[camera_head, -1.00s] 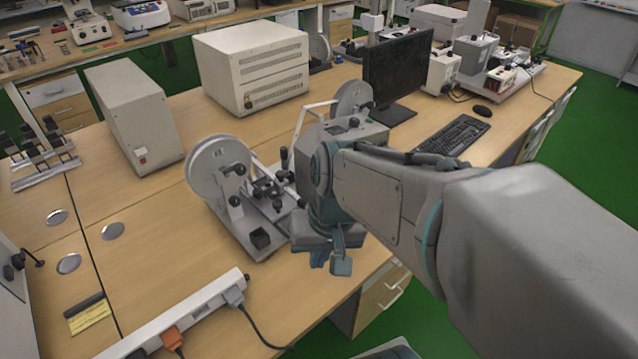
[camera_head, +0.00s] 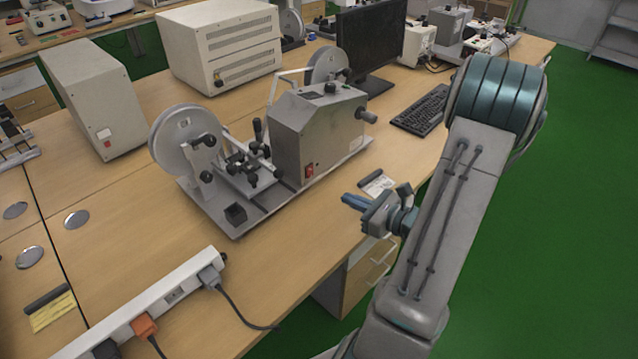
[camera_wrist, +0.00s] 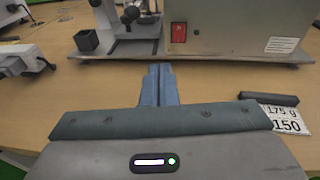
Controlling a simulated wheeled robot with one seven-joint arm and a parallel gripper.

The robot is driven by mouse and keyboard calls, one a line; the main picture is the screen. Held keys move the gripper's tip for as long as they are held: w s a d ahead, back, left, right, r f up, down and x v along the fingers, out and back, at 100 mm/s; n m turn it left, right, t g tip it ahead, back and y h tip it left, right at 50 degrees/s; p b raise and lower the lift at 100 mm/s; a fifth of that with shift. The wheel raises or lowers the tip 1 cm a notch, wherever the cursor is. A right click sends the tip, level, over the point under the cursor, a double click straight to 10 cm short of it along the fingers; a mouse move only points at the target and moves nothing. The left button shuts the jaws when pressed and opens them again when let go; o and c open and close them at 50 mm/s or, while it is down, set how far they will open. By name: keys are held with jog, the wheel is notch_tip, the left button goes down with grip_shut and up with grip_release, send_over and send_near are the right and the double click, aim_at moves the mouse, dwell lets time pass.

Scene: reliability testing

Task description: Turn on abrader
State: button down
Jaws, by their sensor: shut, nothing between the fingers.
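The abrader (camera_head: 318,125) is a grey metal machine with two wheels, standing on the table in the middle of the head view. Its red switch (camera_head: 309,170) is low on the front face of the housing. The switch also shows in the wrist view (camera_wrist: 179,32), just right of and beyond the fingertips. My gripper (camera_head: 346,201) is shut and empty, in front of the abrader near the table's front edge. Its blue fingers (camera_wrist: 159,72) point toward the machine's base in the wrist view and appear apart from it.
A power strip (camera_head: 150,300) with plugs and a dark cable lies at the front left. A label card (camera_head: 378,186) with a dark bar lies right of my fingers. A monitor (camera_head: 372,45) and keyboard (camera_head: 421,110) stand behind.

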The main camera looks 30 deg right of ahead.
aim_at(311, 175)
jog(key=shift+s+d+f+m+t+h, duration=0.1)
jog(key=shift+d+f+m+t+h, duration=0.1)
jog(key=shift+d+m+h, duration=0.15)
jog(key=shift+s+d+f+m+t+h, duration=0.1)
jog(key=shift+d+f+m, duration=0.15)
jog(key=shift+d, duration=0.2)
jog(key=shift+d+f+m+t+h, duration=0.1)
jog(key=shift+d+f+m+h, duration=0.1)
jog(key=shift+d+m+h, duration=0.15)
jog(key=p+x, duration=0.1)
jog(key=x, duration=1.3)
jog(key=shift+a+r, duration=0.1)
jog(key=shift+a, duration=0.1)
